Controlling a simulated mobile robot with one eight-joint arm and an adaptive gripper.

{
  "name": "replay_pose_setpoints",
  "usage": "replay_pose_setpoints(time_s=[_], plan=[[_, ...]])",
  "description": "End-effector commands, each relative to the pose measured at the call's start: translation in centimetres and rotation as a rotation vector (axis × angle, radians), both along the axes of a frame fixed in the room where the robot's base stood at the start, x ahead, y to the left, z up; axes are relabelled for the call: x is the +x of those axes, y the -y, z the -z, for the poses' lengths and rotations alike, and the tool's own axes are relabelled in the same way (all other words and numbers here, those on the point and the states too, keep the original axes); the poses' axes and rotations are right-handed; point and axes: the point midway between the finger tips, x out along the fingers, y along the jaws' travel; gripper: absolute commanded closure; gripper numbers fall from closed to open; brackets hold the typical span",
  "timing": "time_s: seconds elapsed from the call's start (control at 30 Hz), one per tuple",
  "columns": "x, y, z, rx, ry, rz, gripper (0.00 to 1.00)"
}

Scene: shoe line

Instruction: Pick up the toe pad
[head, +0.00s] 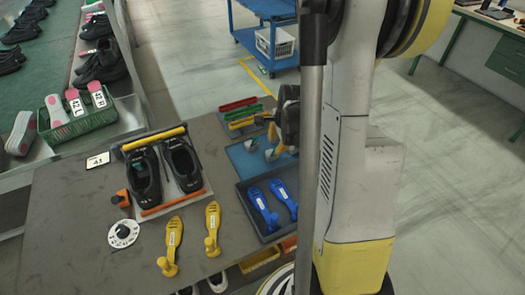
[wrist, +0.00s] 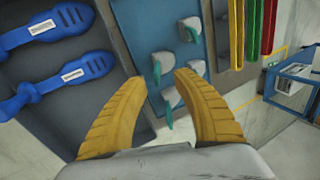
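Several small grey-white pads with teal undersides, which look like the toe pads (wrist: 163,66), sit on a blue mat (wrist: 185,125). In the wrist view one more pad (wrist: 190,29) stands farther up the mat, and another (wrist: 170,99) shows between my fingers. My gripper (wrist: 162,80) has its two yellow fingers spread, with nothing held between them. It is above the mat, its tips close to the nearer pads; the exact height is unclear. In the head view my arm partly hides the mat (head: 236,155), and one pad (head: 250,145) shows left of my gripper (head: 274,143).
A dark tray with blue shoe-shaped tools (head: 262,207) adjoins the mat. Red, yellow and green bars (head: 240,113) lie on its other side. Black shoes in a holder (head: 163,172), yellow tools (head: 212,228) and a white dial (head: 123,234) are on the table. A blue cart (head: 265,40) stands beyond.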

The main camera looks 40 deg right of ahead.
Motion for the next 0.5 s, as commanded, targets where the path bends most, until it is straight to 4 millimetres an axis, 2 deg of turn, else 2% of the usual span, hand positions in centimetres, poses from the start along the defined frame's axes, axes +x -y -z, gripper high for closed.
replay_pose_setpoints(time_s=[0.03, 0.1, 0.37, 0.5], plan=[[0.4, 0.1, 1.2, -0.001, 0.000, -0.002, 0.66], [0.7, 0.2, 2.2, -0.001, 0.001, -0.002, 0.66], [1.2, 0.4, 3.8, -0.001, 0.001, -0.003, 0.66], [1.6, 0.5, 6.1, -0.002, 0.000, -0.004, 0.66]])
